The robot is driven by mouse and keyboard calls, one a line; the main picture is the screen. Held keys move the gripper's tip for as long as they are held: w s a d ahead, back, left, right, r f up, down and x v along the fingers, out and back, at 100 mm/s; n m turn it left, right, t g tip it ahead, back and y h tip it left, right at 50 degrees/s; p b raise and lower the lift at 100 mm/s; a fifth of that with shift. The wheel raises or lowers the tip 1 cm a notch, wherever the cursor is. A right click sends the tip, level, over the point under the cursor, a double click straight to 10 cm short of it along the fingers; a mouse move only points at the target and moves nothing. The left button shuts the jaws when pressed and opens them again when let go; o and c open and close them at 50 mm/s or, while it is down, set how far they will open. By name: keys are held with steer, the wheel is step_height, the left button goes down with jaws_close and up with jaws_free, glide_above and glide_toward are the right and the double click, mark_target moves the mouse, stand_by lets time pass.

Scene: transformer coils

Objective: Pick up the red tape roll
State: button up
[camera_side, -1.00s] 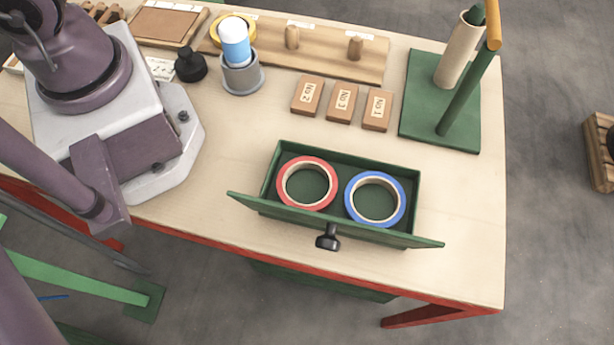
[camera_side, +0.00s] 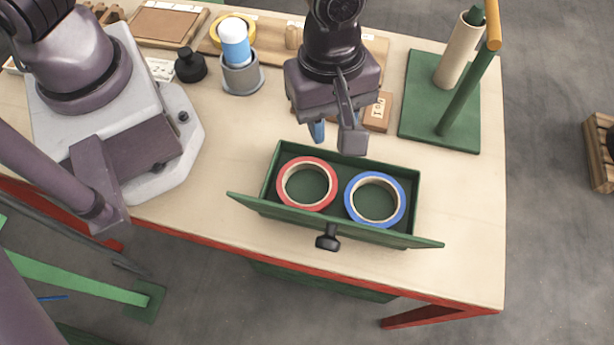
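The red tape roll (camera_side: 285,194) lies flat in the left half of an open green drawer (camera_side: 432,243). A blue tape roll (camera_side: 396,217) lies flat beside it in the right half. My gripper (camera_side: 335,142) hangs above and behind the drawer's back edge, pointing down. Its two fingers are spread apart with nothing visible between them. It is apart from both rolls. One finger looks blue in this view, and the nearer finger is grey.
The drawer has a black knob (camera_side: 328,238) on its front. Small brown blocks (camera_side: 378,112) stand behind my gripper, partly hidden. A green stand with a roll (camera_side: 412,125) is at the back right. A grey cup (camera_side: 242,78) holds a blue-and-white cylinder. The table's right front is clear.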

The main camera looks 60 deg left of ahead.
mark_target(330, 176)
steer(key=f, duration=0.4)
steer(key=d+f, duration=0.1)
steer(key=f, duration=0.7)
steer(key=shift+d+f, duration=0.15)
jaws_close()
